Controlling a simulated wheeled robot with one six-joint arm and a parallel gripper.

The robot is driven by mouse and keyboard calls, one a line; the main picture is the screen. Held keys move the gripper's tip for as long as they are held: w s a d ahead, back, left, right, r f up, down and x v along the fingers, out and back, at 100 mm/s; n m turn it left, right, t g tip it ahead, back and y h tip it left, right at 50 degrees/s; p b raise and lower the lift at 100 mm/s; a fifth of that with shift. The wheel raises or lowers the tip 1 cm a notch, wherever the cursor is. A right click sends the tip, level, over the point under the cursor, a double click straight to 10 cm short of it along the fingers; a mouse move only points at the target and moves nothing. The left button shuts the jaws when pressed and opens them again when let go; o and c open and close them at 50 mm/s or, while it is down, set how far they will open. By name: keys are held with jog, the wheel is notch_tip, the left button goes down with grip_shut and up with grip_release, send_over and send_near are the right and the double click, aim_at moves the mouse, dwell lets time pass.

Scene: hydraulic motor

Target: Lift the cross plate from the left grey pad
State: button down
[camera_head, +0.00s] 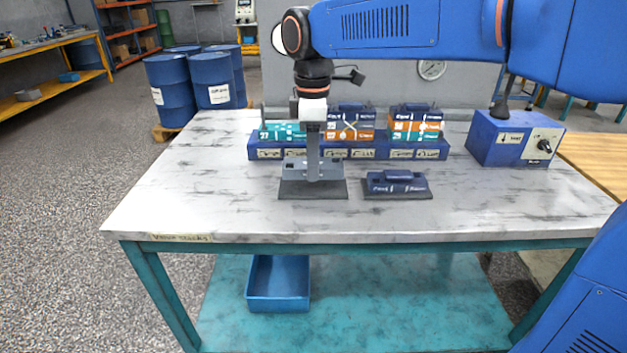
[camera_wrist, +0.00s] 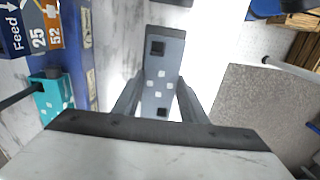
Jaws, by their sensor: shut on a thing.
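The grey cross plate (camera_head: 296,166) is at the left grey pad (camera_head: 313,190), on the near part of the table. In the wrist view the plate (camera_wrist: 161,75) shows light squares and dark holes between the two fingers. My gripper (camera_head: 313,176) reaches straight down and is shut on the plate. The fingers also show in the wrist view (camera_wrist: 160,108), one on each side of the plate.
A navy block (camera_head: 398,177) lies on a second dark pad just right. Behind is a long blue rack (camera_head: 345,152) with teal, orange and navy blocks. A blue control box (camera_head: 513,138) stands at the back right. The table's left side (camera_head: 185,180) is clear.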

jog(key=shift+r, duration=4.5)
